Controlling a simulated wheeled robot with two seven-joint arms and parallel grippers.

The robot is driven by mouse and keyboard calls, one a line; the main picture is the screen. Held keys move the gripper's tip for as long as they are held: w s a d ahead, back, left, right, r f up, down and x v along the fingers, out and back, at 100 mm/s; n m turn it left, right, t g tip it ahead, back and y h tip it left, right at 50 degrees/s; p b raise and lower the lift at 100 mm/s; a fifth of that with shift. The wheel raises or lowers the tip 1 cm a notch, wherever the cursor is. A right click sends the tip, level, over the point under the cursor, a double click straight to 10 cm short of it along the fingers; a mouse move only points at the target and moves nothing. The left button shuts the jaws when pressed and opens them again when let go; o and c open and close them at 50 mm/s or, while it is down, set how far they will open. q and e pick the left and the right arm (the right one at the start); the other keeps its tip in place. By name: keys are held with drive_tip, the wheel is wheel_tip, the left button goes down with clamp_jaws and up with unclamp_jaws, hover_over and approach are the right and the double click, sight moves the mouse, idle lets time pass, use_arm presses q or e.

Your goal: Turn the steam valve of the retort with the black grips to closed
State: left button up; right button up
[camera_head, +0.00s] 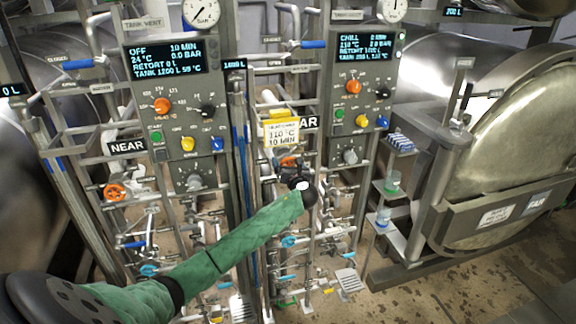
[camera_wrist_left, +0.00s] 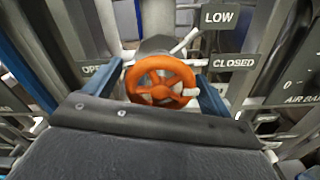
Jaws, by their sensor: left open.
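An orange steam valve handwheel (camera_wrist_left: 160,82) faces me in the left wrist view, between an OPEN label (camera_wrist_left: 97,70) on the left and a CLOSED label (camera_wrist_left: 233,63) on the right. A pale mark on its rim sits at the lower right, on the CLOSED side. My left gripper (camera_wrist_left: 163,92) is open, with one blue finger on each side of the wheel; I cannot tell whether they touch it. In the head view my left gripper (camera_head: 297,176) is at the far panel's lower pipework, partly covering the orange wheel (camera_head: 288,161). I cannot make out black grips on a retort. My right gripper is not in view.
A second orange wheel (camera_head: 115,191) is on the NEAR panel's pipework. The NEAR control panel (camera_head: 176,100) and the far one (camera_head: 362,90) stand above. Pipes and small blue-handled valves crowd around my arm. A round retort door (camera_head: 510,140) is at right, with open floor below.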

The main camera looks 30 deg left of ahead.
use_arm(q)
drive_tip(key=shift+s+d+f, duration=0.2)
drive_tip(key=shift+s+d, duration=0.05)
drive_tip(key=shift+d, duration=0.1)
drive_tip(key=b+v, duration=0.3)
drive_tip(key=v, duration=0.3)
drive_tip(key=shift+s+d+b, duration=0.25)
drive_tip(key=shift+s+b, duration=0.05)
drive_tip(key=shift+b, duration=0.05)
